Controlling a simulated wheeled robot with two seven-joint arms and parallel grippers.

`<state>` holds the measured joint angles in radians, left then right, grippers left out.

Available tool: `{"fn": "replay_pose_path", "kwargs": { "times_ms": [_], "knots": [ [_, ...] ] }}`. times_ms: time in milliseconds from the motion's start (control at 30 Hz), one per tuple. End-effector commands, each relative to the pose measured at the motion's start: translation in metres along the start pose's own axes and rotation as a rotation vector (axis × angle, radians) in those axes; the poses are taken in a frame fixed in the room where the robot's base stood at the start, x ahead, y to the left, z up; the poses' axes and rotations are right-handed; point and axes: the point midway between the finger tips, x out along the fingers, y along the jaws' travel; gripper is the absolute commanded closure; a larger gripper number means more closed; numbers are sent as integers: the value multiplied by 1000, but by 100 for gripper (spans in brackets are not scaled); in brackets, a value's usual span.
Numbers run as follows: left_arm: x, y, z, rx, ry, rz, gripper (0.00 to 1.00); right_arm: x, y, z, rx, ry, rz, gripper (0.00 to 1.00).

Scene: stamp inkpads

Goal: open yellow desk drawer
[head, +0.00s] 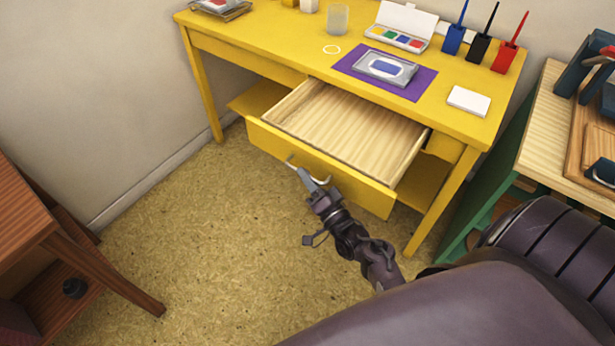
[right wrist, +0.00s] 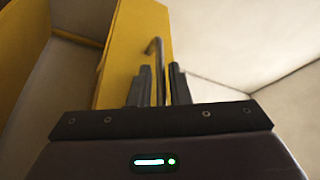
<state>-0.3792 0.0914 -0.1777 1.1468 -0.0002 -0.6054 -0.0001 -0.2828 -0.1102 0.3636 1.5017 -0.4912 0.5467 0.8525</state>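The yellow desk (head: 290,45) stands against the wall in the head view. Its drawer (head: 340,125) is pulled well out, showing an empty pale wooden inside. The drawer's yellow front (head: 350,183) faces me and carries a thin curved metal handle (head: 326,181). My right gripper (head: 306,176) is at the handle, in front of the drawer. In the right wrist view the handle bar (right wrist: 157,68) runs between the two close-set fingers, which look shut around it. My left gripper is not in view.
On the desktop are a purple mat (head: 420,88) with an inkpad, a white pad (head: 468,101), a paint box (head: 398,40), a glass (head: 337,18) and brush holders (head: 478,48). A brown table (head: 25,215) stands left, a green-legged table (head: 550,135) right. Floor before the drawer is clear.

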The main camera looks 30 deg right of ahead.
Motion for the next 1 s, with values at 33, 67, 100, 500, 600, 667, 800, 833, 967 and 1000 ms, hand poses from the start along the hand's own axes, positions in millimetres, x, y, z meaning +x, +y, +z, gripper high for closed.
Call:
{"fn": "replay_pose_path", "kwargs": {
  "times_ms": [33,67,100,500,600,667,800,833,967,1000],
  "knots": [
    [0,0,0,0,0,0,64,0,0,0,0,0,0,77],
    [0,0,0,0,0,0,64,0,0,0,0,0,0,73],
    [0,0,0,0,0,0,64,0,0,0,0,0,0,69],
    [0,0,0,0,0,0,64,-13,1,1,1,-4,4,69],
    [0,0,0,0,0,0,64,-30,1,0,0,-3,3,69],
    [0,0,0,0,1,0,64,-41,1,1,0,-3,4,69],
    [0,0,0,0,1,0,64,-63,1,0,0,-2,2,69],
    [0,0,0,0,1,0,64,-66,1,0,0,-2,2,69],
    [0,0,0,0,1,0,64,-76,0,0,1,-2,1,69],
    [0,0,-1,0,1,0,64,-77,0,0,1,-1,0,69]
  ]
}}
